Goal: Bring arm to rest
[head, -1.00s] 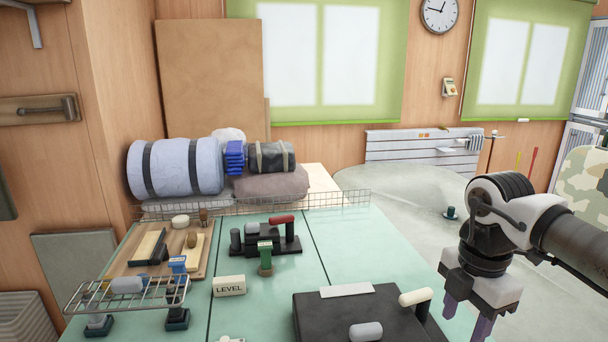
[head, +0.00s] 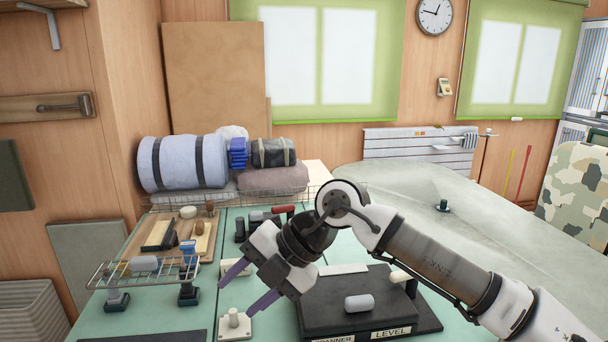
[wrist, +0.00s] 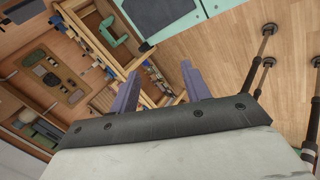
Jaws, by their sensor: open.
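My gripper (head: 250,290) is in the head view, above the green worktop, with its two purple fingers spread and nothing between them. The fingers point down and to the left.
On the worktop (head: 90,322) are a black block (head: 345,316) with labels, a wire rack (head: 140,270) at the left and a wooden board (head: 150,252) behind it. Rolled bedding (head: 185,162) lies at the back. The grey surface (head: 400,190) at the right is mostly clear.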

